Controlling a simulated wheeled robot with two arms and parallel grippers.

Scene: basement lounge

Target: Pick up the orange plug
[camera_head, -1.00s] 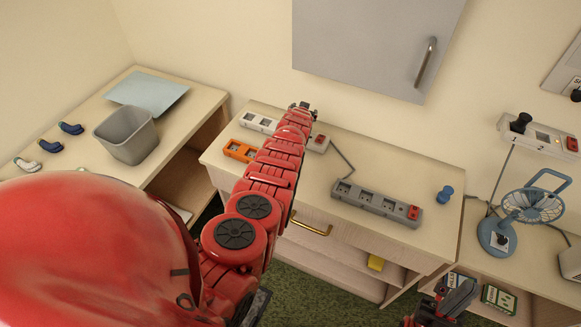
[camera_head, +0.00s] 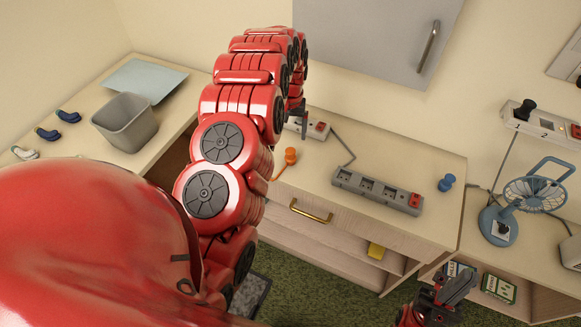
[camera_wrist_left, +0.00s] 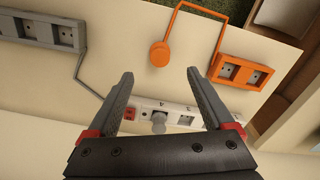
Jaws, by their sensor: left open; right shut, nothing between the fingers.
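The orange plug (camera_head: 290,156) lies on the wooden cabinet top, just in front of my left gripper (camera_head: 298,118) in the head view. In the left wrist view the plug (camera_wrist_left: 159,53) is a round orange piece with an orange cable, a little beyond the gap between the fingertips. My left gripper (camera_wrist_left: 160,74) is open, its fingers apart and empty, pointing down over the cabinet top. The plug is not between the fingers. My right gripper (camera_head: 457,290) is shut and empty, low at the right, away from the plug.
An orange socket strip (camera_wrist_left: 242,72) lies right of the plug in the wrist view; my arm hides it in the head view. A white strip (camera_wrist_left: 175,117) with a plug is near the fingers. A grey strip (camera_head: 377,191) and blue plug (camera_head: 446,182) are further right.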

